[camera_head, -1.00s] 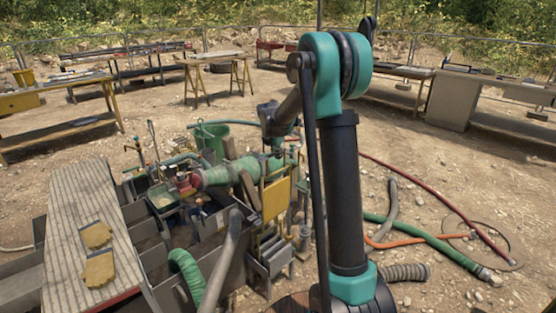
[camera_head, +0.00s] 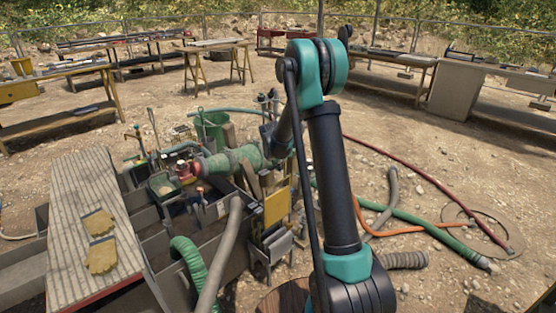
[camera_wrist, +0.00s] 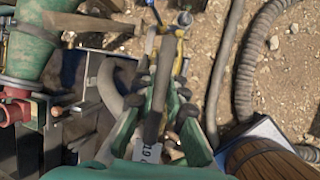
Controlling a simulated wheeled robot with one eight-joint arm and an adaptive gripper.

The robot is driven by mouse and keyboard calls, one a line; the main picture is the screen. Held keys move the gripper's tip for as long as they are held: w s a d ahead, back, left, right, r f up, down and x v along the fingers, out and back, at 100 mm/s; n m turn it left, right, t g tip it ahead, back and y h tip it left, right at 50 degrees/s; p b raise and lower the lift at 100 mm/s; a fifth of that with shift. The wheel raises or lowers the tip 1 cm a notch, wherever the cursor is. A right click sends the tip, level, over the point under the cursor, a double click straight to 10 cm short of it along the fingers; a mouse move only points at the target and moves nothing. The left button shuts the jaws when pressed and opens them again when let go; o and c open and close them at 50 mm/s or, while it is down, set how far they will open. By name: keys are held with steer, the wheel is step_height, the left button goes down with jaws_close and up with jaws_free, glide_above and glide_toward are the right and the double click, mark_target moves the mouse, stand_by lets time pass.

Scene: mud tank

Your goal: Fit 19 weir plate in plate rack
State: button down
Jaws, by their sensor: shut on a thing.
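In the wrist view, my gripper (camera_wrist: 168,112) has its green fingers closed on a dark grey plate (camera_wrist: 158,85), seen nearly edge-on. A pale label (camera_wrist: 149,153) with partly readable characters shows close to the fingers; whether it reads 19 is unclear. In the head view, my gripper cannot be made out clearly near my arm. A grey metal rack-like frame (camera_head: 262,262) stands at the tank's near right end, below a yellow panel (camera_head: 277,207). I take it for the plate rack, but its slots are too small to tell. The held plate's contact with it cannot be told.
A green pump (camera_head: 235,160) and grey hose (camera_head: 219,255) lie left of the rack. Gloves (camera_head: 100,240) rest on a slatted board (camera_head: 75,205). A wooden barrel top (camera_wrist: 268,160) is close at lower right. Hoses (camera_head: 440,223) cross the ground at right.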

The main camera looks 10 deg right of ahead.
glide_above(278, 213)
step_height(278, 213, down, 9)
stand_by(0.4)
steer(key=shift+w+f, duration=0.1)
steer(key=shift+w, duration=0.05)
stand_by(0.7)
step_height(278, 213, down, 6)
stand_by(0.9)
steer(key=shift+f, duration=0.15)
steer(key=shift+f, duration=4.7)
steer(key=c, duration=1.5)
jaws_free()
